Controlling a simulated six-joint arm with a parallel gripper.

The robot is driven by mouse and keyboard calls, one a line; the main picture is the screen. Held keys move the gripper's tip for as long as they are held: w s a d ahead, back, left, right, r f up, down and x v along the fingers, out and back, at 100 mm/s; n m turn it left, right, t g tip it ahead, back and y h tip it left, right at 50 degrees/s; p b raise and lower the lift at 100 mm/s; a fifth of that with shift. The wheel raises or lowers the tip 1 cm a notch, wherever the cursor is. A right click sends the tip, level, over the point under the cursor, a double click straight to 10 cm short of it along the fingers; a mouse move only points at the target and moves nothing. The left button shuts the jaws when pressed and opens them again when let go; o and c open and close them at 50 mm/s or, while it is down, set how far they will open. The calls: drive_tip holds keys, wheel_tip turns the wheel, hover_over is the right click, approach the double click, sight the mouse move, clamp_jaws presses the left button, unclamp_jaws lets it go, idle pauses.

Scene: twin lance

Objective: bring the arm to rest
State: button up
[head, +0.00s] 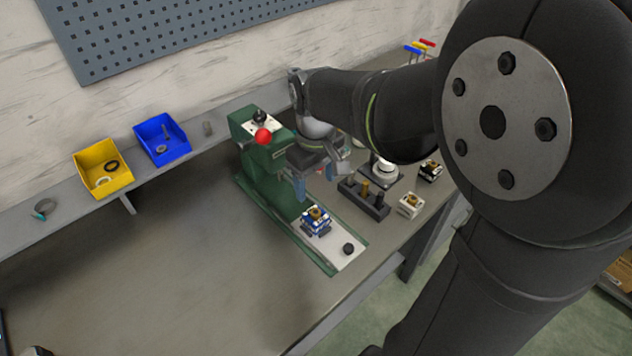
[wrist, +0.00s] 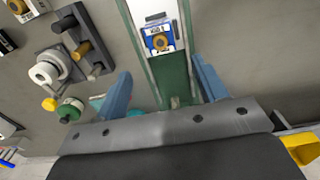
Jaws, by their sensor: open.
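My gripper (head: 314,180) hangs over the bench beside the upright of the green press (head: 262,165). In the wrist view its two blue fingers (wrist: 163,82) are spread wide with nothing held between them. The blue block with a brass-coloured centre (head: 315,220) sits on the pale slide plate of the press, apart from the fingers; it also shows at the top of the wrist view (wrist: 158,38). My arm reaches in from the right and hides part of the bench behind it.
A dark rack with pegs (head: 364,198), a white block (head: 410,205) and a dark block (head: 431,171) stand right of the press. A yellow bin (head: 103,168) and a blue bin (head: 161,139) sit on the back shelf. The bench's left front is largely clear.

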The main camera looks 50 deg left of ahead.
sight(316, 212)
drive_tip(key=shift+f, duration=0.1)
wheel_tip(316, 212, down, 12)
drive_tip(key=shift+f, duration=0.2)
wheel_tip(316, 212, up, 2)
drive_tip(key=shift+r, duration=0.85)
drive_tip(key=shift+f, duration=0.1)
